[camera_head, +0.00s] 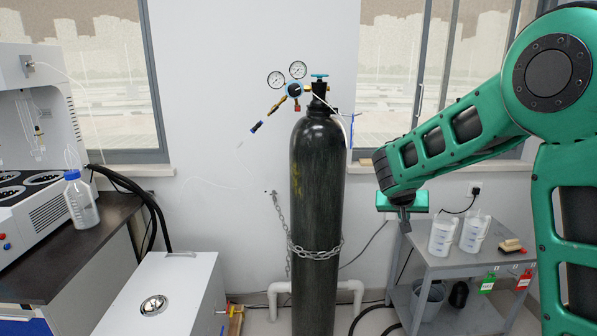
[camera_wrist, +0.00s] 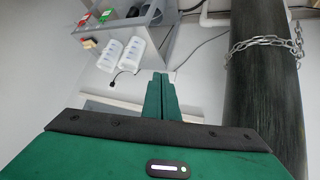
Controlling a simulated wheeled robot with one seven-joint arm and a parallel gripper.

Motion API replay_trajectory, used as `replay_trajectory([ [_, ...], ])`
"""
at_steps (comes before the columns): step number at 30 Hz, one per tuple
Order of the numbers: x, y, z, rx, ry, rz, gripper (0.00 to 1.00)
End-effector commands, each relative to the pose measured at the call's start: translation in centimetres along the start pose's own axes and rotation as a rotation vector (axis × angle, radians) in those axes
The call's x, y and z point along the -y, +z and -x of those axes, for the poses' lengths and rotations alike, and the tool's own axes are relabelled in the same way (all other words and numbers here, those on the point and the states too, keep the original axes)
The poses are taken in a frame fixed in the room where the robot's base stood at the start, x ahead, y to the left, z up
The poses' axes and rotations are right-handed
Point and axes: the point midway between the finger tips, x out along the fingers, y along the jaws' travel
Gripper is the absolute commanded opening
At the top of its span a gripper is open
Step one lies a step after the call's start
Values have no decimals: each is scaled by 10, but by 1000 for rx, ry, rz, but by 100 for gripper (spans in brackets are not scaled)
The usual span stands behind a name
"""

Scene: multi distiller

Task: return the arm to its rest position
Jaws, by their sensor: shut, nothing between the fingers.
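My green arm reaches in from the right in the head view. My gripper (camera_head: 404,214) hangs at its end, right of the gas cylinder and in front of the grey side table. In the wrist view the two green fingers of my gripper (camera_wrist: 159,80) are together with nothing between them. The tall black gas cylinder (camera_head: 316,185) stands upright, chained to the wall; it also shows at the right of the wrist view (camera_wrist: 262,75). My gripper is apart from it.
The grey side table (camera_head: 450,262) holds white containers (camera_head: 445,235) and a brush. A dark bench (camera_head: 85,240) with a distiller (camera_head: 45,140) and a blue-capped bottle (camera_head: 80,200) stands left. A white box (camera_head: 170,290) is front left. Gauges (camera_head: 288,78) top the cylinder.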

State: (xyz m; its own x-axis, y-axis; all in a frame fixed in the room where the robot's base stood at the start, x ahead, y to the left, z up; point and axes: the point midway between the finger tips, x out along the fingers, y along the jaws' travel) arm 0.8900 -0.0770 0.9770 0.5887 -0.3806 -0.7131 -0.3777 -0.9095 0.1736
Motion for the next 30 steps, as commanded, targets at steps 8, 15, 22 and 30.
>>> replay_trajectory([
  [8, -143, 72, 56, 254, 50, -83, 0],
  [15, -222, 161, 120, 468, 33, -147, 0],
  [22, -260, 253, 187, 650, -32, -199, 0],
  [30, -265, 317, 234, 768, -102, -221, 0],
])
